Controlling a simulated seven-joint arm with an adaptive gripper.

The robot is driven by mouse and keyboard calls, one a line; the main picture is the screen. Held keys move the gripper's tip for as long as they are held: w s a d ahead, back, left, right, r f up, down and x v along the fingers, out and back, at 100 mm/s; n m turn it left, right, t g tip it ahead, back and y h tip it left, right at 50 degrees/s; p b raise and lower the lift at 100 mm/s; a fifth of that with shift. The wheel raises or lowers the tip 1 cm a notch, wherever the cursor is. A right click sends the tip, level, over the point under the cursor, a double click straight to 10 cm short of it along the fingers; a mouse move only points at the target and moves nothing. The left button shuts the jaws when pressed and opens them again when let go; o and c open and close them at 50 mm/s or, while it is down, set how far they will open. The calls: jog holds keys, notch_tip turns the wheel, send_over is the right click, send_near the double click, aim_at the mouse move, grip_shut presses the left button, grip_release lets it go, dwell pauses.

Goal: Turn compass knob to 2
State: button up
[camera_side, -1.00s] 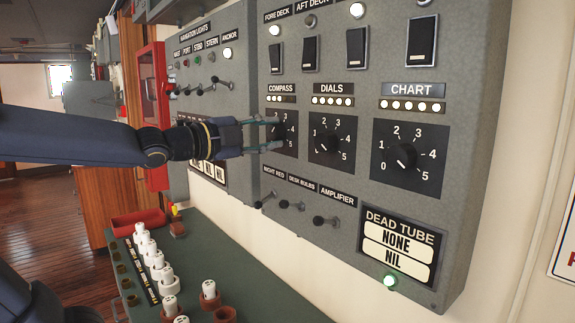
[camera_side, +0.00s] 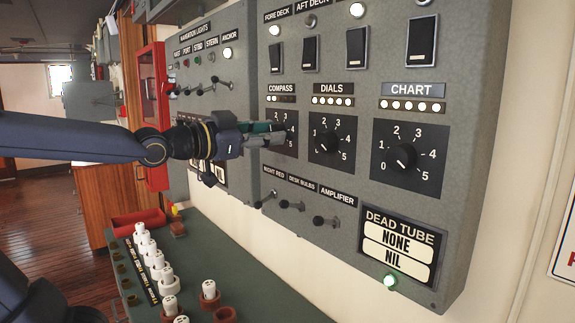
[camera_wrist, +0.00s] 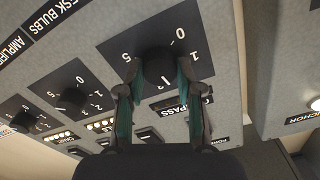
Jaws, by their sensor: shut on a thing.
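The compass knob (camera_wrist: 158,66) is a dark round knob on a black square dial plate with white numbers, under the COMPASS label (camera_side: 282,88). My gripper (camera_wrist: 159,70) has one finger on each side of the knob and is shut on it. In the side view my gripper (camera_side: 282,134) reaches the compass dial from the left and hides the knob. The numbers 0, 1 and 5 show in the wrist view; fingers cover part of the scale. A small white mark shows below the knob, but I cannot tell surely which number the knob points to.
The dials knob (camera_side: 326,143) and the chart knob (camera_side: 403,155) are to the right on the same grey panel. Switches are above; small levers (camera_side: 291,206) are below. A green bench (camera_side: 240,270) with white tubes stands beneath the panel.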

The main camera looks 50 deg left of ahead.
jog(key=shift+n, duration=1.2)
jog(key=o, duration=1.2)
jog(key=shift+c, duration=0.2)
jog(key=s, duration=1.2)
